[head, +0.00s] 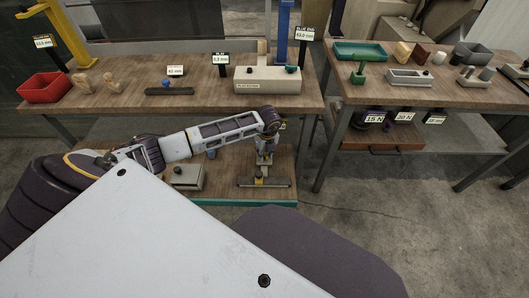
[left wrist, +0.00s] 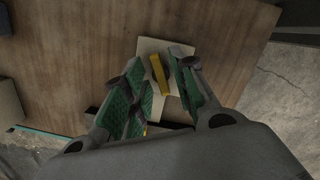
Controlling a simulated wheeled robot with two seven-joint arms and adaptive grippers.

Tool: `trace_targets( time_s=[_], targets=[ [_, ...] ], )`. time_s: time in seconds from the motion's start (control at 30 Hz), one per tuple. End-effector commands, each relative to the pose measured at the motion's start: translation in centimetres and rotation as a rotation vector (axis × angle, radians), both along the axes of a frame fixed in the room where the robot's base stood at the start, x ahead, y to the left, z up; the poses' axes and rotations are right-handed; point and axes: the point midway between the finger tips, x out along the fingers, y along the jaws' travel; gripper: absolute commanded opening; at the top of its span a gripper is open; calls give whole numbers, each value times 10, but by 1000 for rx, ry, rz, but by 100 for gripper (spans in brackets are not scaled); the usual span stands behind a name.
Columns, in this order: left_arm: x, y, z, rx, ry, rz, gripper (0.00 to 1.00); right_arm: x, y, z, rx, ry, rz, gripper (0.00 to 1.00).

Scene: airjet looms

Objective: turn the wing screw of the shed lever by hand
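A small fixture with a dark base bar (head: 275,183) stands on the lower wooden shelf, below my left gripper (head: 264,154). In the left wrist view a narrow yellow piece (left wrist: 160,75), which looks like the wing screw, lies across a beige block (left wrist: 149,47). My left gripper (left wrist: 157,62) is open there, its green-padded fingers on either side of the yellow piece. A gap shows along the yellow piece; I cannot tell whether either finger touches it. The fingers and palm hide part of the fixture. My right gripper is not in view.
A grey box (head: 187,177) stands on the lower shelf left of the fixture. The upper table (head: 130,101) overhangs behind, with a red bin (head: 45,88) and a beige box (head: 268,80). A second table (head: 335,82) stands right, across a floor gap.

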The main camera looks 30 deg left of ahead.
Motion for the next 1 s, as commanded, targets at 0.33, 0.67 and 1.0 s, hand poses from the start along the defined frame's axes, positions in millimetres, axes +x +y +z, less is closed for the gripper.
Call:
trace_targets(
  time_s=[0.33, 0.67, 1.0],
  targets=[
    [1, 0, 6, 0, -2, 0, 27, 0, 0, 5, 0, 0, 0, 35],
    [1, 0, 21, 0, -2, 0, 27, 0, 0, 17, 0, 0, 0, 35],
    [1, 0, 21, 0, -2, 0, 27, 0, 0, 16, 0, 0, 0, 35]
  ],
)
